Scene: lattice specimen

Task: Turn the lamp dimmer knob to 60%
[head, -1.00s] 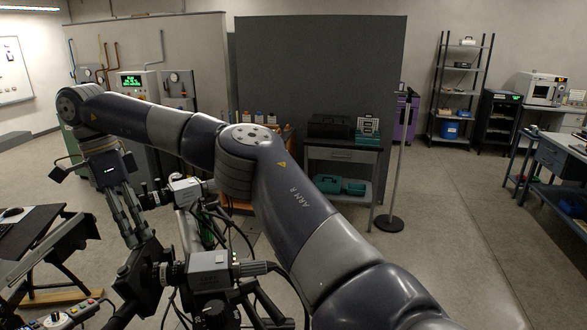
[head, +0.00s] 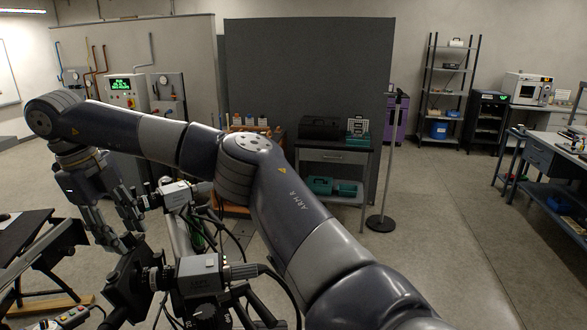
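My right arm, marked ARM R, crosses the view, and its gripper (head: 124,236) hangs down at the left. Its two fingers are apart with no object visible between them. The fingertips are close to the dark bracket of a camera-like rig (head: 200,272), and I cannot tell whether they touch it. A small dark dial (head: 206,312) shows at the bottom edge under the grey rig unit; I cannot tell whether it is the lamp dimmer knob, and its setting is unreadable. A control box with coloured buttons (head: 72,317) is partly cut off at lower left. My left gripper is not in view.
A dark table (head: 24,232) stands at the left. Cables and rails crowd the rig. A small bench (head: 338,155) with cases and a pole on a round base (head: 383,223) stand beyond my arm. The floor at right centre is clear.

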